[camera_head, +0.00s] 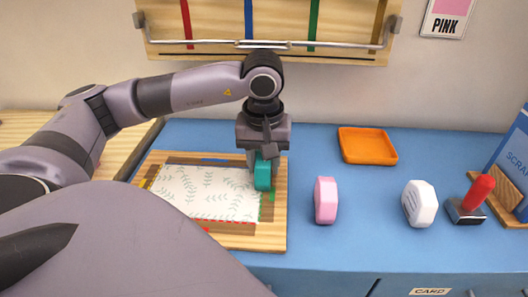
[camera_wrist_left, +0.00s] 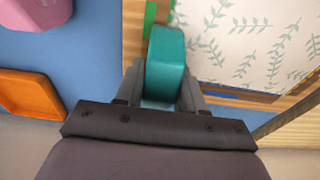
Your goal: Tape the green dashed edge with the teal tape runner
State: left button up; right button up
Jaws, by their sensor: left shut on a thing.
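My left gripper (camera_head: 258,160) is shut on the teal tape runner (camera_head: 263,175), which points down at the right side of the wooden board (camera_head: 270,238). The runner also shows between the fingers in the left wrist view (camera_wrist_left: 166,62). A white sheet with a leaf pattern (camera_head: 195,192) lies on the board. A green strip (camera_head: 267,214) runs along the sheet's right edge, partly hidden by the runner and gripper; I cannot make out dashes. Red, blue and yellow marks line the other edges. I cannot tell whether the runner touches the sheet. My right gripper is not in view.
A pink runner-like block (camera_head: 325,200), a white one (camera_head: 419,204) and a red-handled stamp (camera_head: 472,200) stand to the right on the blue table. An orange tray (camera_head: 367,147) lies behind them. A wall rack (camera_head: 265,45) hangs at the back.

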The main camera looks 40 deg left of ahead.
pick_arm(q)
jog(key=shift+s+d+f+b, duration=0.1)
jog(key=shift+s+d+b, duration=0.1)
jog(key=shift+s+d, duration=1)
jog(key=shift+s+d+b, duration=0.15)
jog(key=shift+s+d, duration=0.85)
jog(key=shift+s, duration=0.4)
jog(key=shift+s+d, duration=1.5)
jog(key=shift+s, duration=0.3)
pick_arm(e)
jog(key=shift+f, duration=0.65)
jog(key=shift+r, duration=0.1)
pick_arm(q)
notch_tip(320, 180, up, 7)
jog(key=p, duration=0.3)
jog(key=shift+p, duration=0.35)
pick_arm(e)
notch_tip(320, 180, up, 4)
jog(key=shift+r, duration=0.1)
pick_arm(q)
jog(key=shift+w+a+b, duration=0.1)
jog(key=shift+b, duration=0.2)
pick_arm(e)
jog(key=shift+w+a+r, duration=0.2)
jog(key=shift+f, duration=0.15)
